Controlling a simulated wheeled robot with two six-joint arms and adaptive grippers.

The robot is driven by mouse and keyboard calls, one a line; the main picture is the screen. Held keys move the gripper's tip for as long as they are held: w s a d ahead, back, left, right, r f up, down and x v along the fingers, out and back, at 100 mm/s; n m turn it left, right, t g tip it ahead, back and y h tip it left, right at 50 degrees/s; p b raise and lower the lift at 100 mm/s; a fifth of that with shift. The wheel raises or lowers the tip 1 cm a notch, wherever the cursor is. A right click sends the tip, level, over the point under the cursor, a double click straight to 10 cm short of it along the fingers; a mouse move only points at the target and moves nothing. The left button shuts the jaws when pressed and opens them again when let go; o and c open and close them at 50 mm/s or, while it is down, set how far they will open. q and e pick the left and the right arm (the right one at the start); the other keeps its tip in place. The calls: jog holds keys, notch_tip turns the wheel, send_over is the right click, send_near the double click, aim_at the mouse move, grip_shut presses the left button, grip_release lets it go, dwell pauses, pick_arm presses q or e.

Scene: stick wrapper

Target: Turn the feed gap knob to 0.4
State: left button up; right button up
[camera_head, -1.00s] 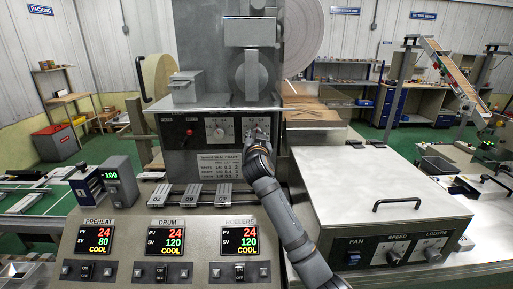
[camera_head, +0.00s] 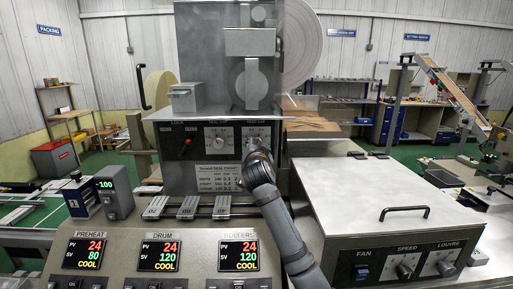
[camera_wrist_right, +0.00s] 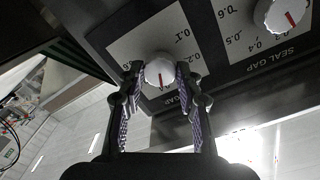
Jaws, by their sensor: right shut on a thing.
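The feed gap knob (camera_wrist_right: 160,72) is a white round knob with a red pointer line, on a pale dial plate (camera_wrist_right: 130,48). In the right wrist view, its pointer points down the picture. The figures 0.1 and 0.2 show to its right; other figures are hidden by the fingers. My right gripper (camera_wrist_right: 159,74) is shut on this knob, one finger on each side. In the head view my right gripper (camera_head: 258,158) is at the right-hand dial of the grey machine panel and hides most of it. My left gripper is not in view.
A second white knob, the seal gap knob (camera_wrist_right: 280,14), sits beside it; in the head view it (camera_head: 219,142) is left of my gripper. A red lock knob (camera_head: 187,142) is further left. A grey box with a handle (camera_head: 405,212) stands right of my arm.

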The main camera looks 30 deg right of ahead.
jog(key=o, duration=1.2)
jog(key=shift+c, duration=0.2)
jog(key=v, duration=1.2)
jog(key=shift+f, duration=0.15)
